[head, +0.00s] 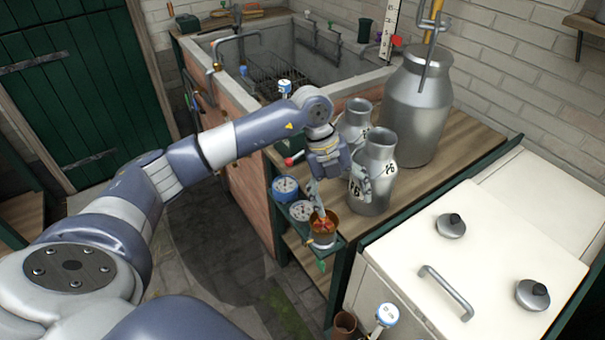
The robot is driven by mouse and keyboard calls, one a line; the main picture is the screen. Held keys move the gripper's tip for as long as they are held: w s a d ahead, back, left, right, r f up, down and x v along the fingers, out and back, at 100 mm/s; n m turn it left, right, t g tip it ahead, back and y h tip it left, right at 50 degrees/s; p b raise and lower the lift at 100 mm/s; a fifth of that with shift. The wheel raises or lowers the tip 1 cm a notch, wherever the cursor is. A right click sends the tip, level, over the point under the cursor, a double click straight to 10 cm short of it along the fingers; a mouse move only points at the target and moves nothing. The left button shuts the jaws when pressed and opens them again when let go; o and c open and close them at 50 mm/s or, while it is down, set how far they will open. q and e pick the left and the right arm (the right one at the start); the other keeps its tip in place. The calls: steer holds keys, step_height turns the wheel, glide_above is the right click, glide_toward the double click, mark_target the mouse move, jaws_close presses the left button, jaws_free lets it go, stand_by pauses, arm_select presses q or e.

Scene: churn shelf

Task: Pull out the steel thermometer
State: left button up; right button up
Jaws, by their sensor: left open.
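Round dial faces sit in a green rack (336,247) on the front edge of the wooden bench. One dial has a blue rim (285,188). Beside it is a dial with a grey, steel-looking rim (301,211), which seems to be the steel thermometer. A copper-coloured round piece (323,232) is at the near end, partly covered by a gripper finger. My left gripper (338,196) points down, open, above the near end of the rack and in front of a milk can. I cannot tell whether it touches anything. My right gripper is not in view.
Two small steel cans (373,185) (355,122) and a big one (413,112) stand on the bench close to my left gripper. A stone sink (352,86) is behind. A white lidded cabinet (480,250) is at right. Another dial (387,314) stands low in front.

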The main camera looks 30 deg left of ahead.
mark_target(303, 209)
arm_select(q)
steer(key=a+r+n+y, duration=0.2)
steer(key=a+y, duration=0.2)
steer(key=a, duration=0.7)
steer(key=shift+g, duration=0.4)
steer(key=f, duration=0.3)
steer(key=f+p, duration=0.1)
steer(key=f, duration=0.7)
steer(key=shift+s+d+p, duration=0.2)
steer(key=shift+d+p, duration=0.05)
steer(key=shift+p, duration=0.05)
